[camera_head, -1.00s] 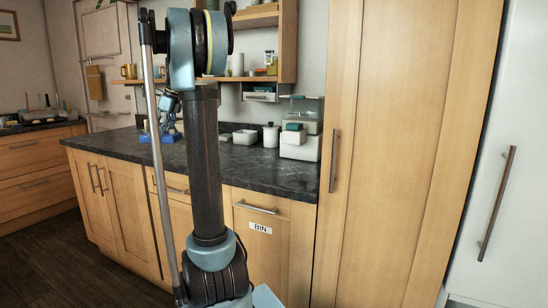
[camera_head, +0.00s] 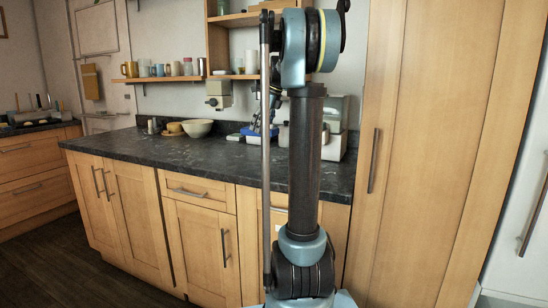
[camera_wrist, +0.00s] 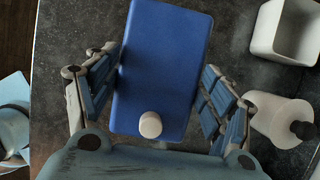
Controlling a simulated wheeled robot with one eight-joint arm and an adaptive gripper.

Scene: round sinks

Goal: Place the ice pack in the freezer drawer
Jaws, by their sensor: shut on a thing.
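The ice pack is a flat blue slab with a white round cap (camera_wrist: 158,75). In the wrist view it lies between the two fingers of my gripper (camera_wrist: 157,92), which is shut on it. The dark countertop shows below it. In the head view the ice pack (camera_head: 257,132) is a small blue patch above the counter, partly hidden by my arm. My gripper (camera_head: 262,112) there is also partly hidden. I cannot make out a freezer drawer; a white front with a long handle (camera_head: 533,215) shows at the right edge.
The dark counter (camera_head: 110,146) carries a bowl (camera_head: 197,128) and small items at its back. A white square container (camera_wrist: 285,30) and a white lidded canister (camera_wrist: 280,118) stand right of my gripper. A tall wooden cabinet (camera_head: 430,150) stands right. Dark floor lies left front.

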